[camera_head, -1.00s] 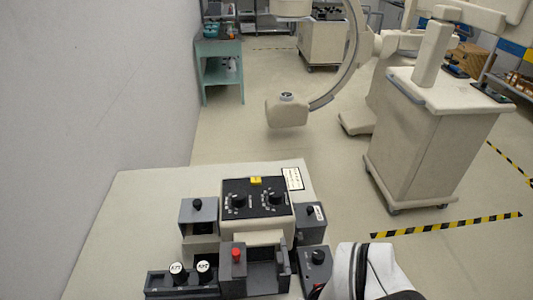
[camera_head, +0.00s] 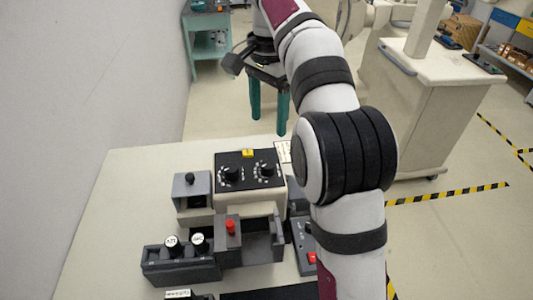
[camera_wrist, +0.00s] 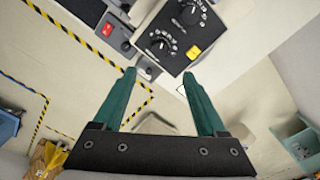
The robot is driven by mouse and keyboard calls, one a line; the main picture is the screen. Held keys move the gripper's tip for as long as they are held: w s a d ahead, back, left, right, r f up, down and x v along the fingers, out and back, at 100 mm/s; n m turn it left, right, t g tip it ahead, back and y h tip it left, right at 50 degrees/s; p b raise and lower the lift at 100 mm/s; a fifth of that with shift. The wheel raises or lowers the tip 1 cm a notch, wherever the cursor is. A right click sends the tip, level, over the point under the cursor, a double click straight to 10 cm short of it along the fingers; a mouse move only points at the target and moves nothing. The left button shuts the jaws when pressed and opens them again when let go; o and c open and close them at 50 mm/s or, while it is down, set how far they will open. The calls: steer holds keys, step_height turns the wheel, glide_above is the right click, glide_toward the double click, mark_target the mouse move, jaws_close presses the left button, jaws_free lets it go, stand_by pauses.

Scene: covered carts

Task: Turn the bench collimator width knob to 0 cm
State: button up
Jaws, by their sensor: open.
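The bench collimator (camera_head: 280,194) is a beige box with a black sloped panel on the bench. The panel carries two black knobs with white scale marks, a left knob (camera_head: 232,174) and a right knob (camera_head: 266,170). In the wrist view the knobs show as an upper knob (camera_wrist: 189,15) and a lower knob (camera_wrist: 160,45). The labels are too small to read, so I cannot tell which sets width or their settings. My gripper (camera_head: 268,125) has teal fingers, spread and empty, above and beyond the bench's far edge. Its fingertips (camera_wrist: 159,73) are apart from both knobs.
A grey box with a black knob (camera_head: 190,178) stands left of the collimator. In front are a red-knobbed unit (camera_head: 231,227) and a holder with two white-topped cylinders (camera_head: 186,244). A box with a red button (camera_head: 311,258) is partly behind my arm. A wall rises left.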

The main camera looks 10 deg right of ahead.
mark_target(268, 163)
step_height(268, 163, down, 13)
steer(key=shift+r, duration=0.15)
jaws_close()
